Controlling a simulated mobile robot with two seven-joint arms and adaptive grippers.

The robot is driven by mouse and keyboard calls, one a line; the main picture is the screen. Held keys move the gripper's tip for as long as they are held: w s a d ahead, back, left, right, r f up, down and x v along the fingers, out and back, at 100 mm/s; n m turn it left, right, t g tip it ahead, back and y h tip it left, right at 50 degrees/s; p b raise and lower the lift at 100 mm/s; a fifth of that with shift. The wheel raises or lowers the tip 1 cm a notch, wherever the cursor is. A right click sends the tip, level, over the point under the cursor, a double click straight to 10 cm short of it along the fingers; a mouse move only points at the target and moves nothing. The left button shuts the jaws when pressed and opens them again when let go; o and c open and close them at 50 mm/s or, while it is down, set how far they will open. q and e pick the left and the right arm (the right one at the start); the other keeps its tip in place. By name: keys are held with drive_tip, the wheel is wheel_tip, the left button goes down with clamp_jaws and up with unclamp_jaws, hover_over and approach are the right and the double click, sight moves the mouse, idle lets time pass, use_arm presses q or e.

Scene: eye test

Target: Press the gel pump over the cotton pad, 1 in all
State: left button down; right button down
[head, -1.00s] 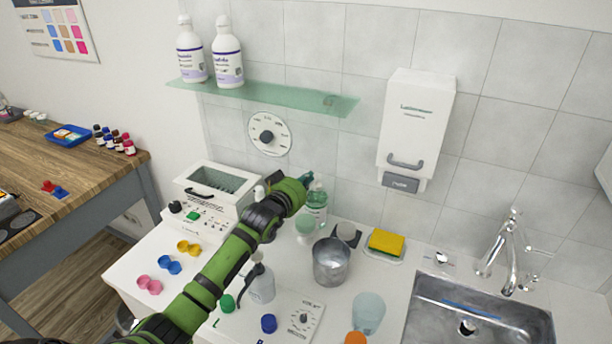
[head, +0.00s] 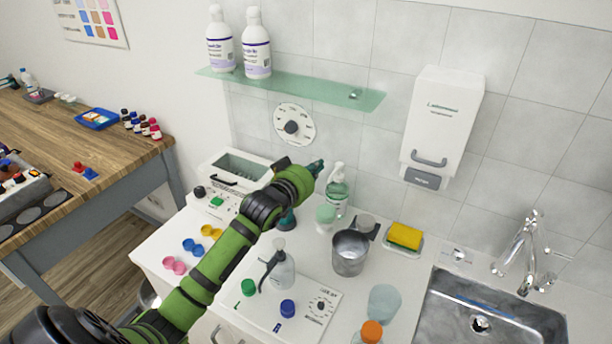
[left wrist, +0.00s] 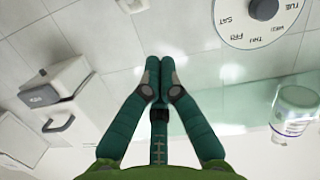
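A bottle of green gel with a pale pump head (head: 337,192) stands upright against the tiled wall, which I take for the gel pump. A pale green rounded thing (head: 326,214) is just in front of it. I cannot make out a cotton pad for certain. My left gripper (head: 317,167) is at the left of the pump head, about level with it in the picture; whether they touch is unclear. In the left wrist view the gripper's (left wrist: 159,75) two fingertips are together with nothing visible between them. The gel pump does not show there. My right gripper is out of view.
A metal cup (head: 350,254), a yellow sponge (head: 404,236), a clear pump bottle (head: 281,272) and a sink (head: 431,310) are on the counter. A glass shelf (head: 300,91) with two white bottles and a wall dispenser (head: 447,113) are above.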

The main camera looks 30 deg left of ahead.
use_arm(q)
drive_tip(key=s, duration=0.3)
drive_tip(key=s+b, duration=0.1)
drive_tip(key=shift+s+r, duration=0.15)
drive_tip(key=shift+r, duration=0.25)
idle(0.5)
